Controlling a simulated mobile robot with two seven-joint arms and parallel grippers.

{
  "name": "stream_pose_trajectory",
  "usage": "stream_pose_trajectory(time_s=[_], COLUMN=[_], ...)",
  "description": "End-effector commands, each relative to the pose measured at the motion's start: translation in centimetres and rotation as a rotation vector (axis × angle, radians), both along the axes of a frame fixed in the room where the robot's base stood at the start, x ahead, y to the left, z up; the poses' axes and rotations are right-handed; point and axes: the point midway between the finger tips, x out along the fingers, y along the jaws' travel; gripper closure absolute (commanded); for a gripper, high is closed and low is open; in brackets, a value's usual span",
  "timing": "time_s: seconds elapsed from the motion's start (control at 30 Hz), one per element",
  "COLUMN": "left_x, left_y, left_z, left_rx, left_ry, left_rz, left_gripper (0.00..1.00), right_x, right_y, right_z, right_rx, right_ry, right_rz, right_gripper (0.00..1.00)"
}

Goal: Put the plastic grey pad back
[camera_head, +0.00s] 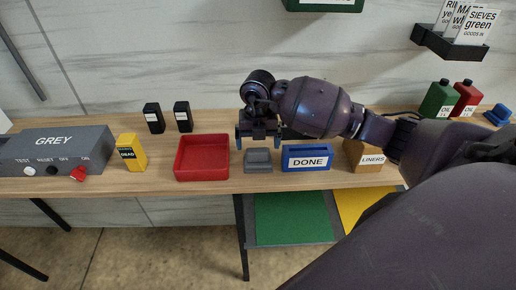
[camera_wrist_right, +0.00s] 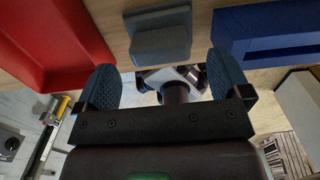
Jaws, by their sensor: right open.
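A small grey piece (camera_head: 258,160) with a sloped front sits on the wooden table between the red tray and the blue DONE box; I cannot tell whether it is the pad alone or a pad in a stand. In the right wrist view the grey piece (camera_wrist_right: 160,40) is at the top, beyond the fingertips. My right gripper (camera_head: 258,137) is just behind and above it, with blue fingers spread. The right wrist view also shows this gripper (camera_wrist_right: 165,82) open, with nothing held between its fingers. My left gripper is not in view.
The red tray (camera_head: 201,177) stands left of the grey piece, and the blue DONE box (camera_head: 306,168) stands close on its right. A LINERS box (camera_head: 362,165), a yellow DEAD box (camera_head: 131,160) and the GREY console (camera_head: 50,165) are also on the table. Two black bottles (camera_head: 153,118) stand behind.

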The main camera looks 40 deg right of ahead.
Motion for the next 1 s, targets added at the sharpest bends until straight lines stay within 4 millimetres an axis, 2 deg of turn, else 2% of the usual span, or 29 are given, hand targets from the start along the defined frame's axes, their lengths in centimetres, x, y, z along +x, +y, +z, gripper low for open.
stream_pose_trajectory(time_s=[0.2, 0.4, 0.6, 1.0], left_x=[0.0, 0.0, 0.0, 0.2], left_y=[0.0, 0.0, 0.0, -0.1], left_z=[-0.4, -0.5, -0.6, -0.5], left_rx=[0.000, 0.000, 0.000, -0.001], left_ry=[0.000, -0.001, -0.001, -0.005], left_rz=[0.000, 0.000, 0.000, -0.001], left_gripper=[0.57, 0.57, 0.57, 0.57], right_x=[0.0, 0.0, -0.1, -0.1], right_y=[0.0, 0.0, 0.0, 0.0], right_z=[4.4, 7.3, 8.7, 8.8], right_rx=[-0.001, 0.000, -0.001, 0.000], right_ry=[-0.004, -0.002, -0.001, 0.000], right_rz=[0.002, 0.001, 0.000, 0.000], right_gripper=[0.05, 0.05, 0.05, 0.05])
